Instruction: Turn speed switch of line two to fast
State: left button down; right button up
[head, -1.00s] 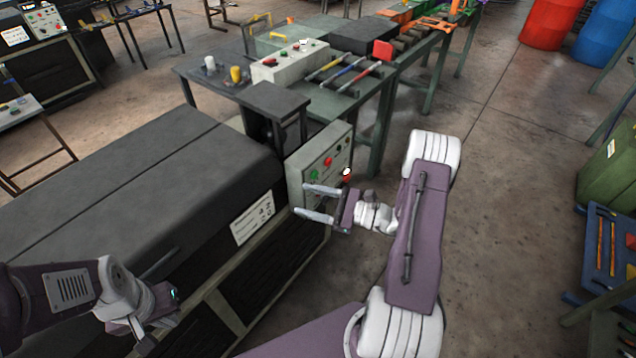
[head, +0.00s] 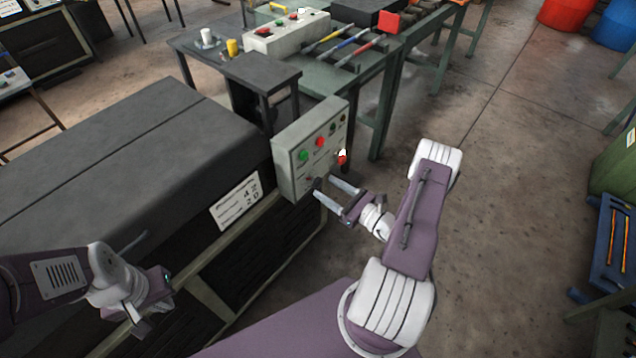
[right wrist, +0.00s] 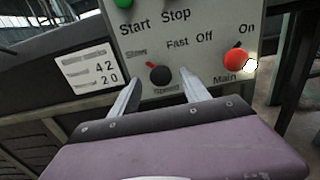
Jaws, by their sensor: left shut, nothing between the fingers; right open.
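The speed switch (right wrist: 160,75) is a black knob with a red pointer, low on a pale control panel (head: 286,160). In the right wrist view its pointer tilts up and left, toward "Slow"; "Fast" is printed to the upper right. My right gripper (head: 325,188) is open in front of the panel's lower part. Its fingertips stand on either side of the knob in the right wrist view; I cannot tell whether they touch it. My left gripper (head: 153,292) is shut and empty, beside the dark machine at the lower left. I see no line number on the panel.
The red main switch (right wrist: 237,60) with a bright white spot is right of the speed switch. The green start button (head: 303,155) and red stop button (head: 320,142) are above. A dark machine housing (head: 130,150) fills the left.

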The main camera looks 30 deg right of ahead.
aim_at(321, 183)
jog(key=x, duration=0.4)
jog(key=shift+w+a, duration=0.1)
jog(key=shift+w, duration=0.1)
grip_shut()
jog(key=shift+m, duration=0.3)
jog(key=m, duration=0.3)
jog(key=shift+m+p, duration=0.4)
jog(key=m, duration=0.4)
jog(key=shift+p, duration=0.35)
jog(key=m, duration=0.5)
jog(key=shift+d+f, duration=0.1)
jog(key=shift+d, duration=0.1)
jog(key=shift+f+m+p, duration=0.1)
jog(key=shift+m+p, duration=0.25)
jog(key=shift+m, duration=1.85)
